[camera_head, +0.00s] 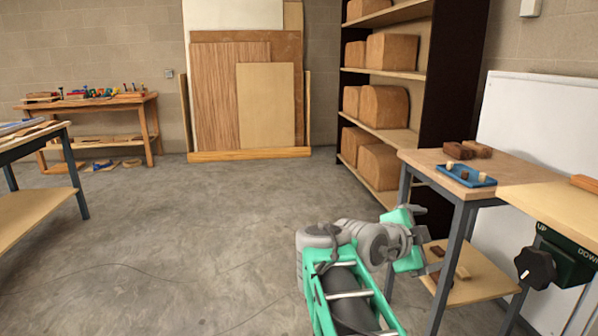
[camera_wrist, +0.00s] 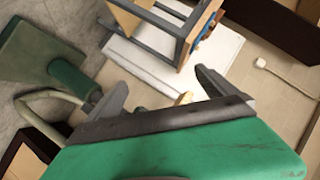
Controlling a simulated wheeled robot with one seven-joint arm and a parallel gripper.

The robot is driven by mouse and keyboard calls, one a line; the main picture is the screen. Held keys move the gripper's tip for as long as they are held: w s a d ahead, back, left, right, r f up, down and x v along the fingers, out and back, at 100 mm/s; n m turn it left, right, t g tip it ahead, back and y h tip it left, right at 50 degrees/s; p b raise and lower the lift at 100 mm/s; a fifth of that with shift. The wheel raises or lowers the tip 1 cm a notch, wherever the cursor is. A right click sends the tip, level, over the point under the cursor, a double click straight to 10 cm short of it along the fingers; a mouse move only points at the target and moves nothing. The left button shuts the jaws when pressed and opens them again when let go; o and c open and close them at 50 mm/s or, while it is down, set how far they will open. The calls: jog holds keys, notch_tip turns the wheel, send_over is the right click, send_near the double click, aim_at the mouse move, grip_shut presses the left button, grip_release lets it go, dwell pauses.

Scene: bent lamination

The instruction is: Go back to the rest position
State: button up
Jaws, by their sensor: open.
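My gripper (camera_head: 430,258) is at the end of my green and grey arm, low beside the front legs of the right-hand workbench (camera_head: 440,158). In the wrist view, the two dark fingers of my gripper (camera_wrist: 163,90) are spread wide apart. Nothing is held between them. A small pale wooden bit (camera_wrist: 184,98) shows behind the gripper's dark edge, partly hidden; I cannot tell what it is.
A blue tray (camera_head: 466,176) with small blocks and brown blocks (camera_head: 478,149) are on the workbench. Its lower shelf (camera_head: 478,284) holds more pieces. A tall shelf (camera_head: 455,75) with wooden forms stands behind.

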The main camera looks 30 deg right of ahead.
jog(key=w+a+r+n+t+y+p, duration=0.25)
jog(key=w+a+n+y+p, duration=0.2)
jog(key=a+n+p, duration=0.5)
jog(key=w+a+r+n+t+y+p, duration=0.2)
jog(key=w+a+r+n+y+p, duration=0.3)
jog(key=a, duration=0.8)
jog(key=s+a+n+g+y+p, duration=0.1)
jog(key=s+a+n+y+p, duration=0.1)
jog(key=a+n+p, duration=0.3)
jog(key=s+a+n+g+y+p, duration=0.1)
jog(key=a+n+p, duration=0.5)
jog(key=a, duration=0.7)
jog(key=shift+s+a+r+n+y, duration=0.2)
jog(key=shift+s+n+y, duration=0.55)
jog(key=shift+s, duration=0.5)
jog(key=shift+g, duration=0.25)
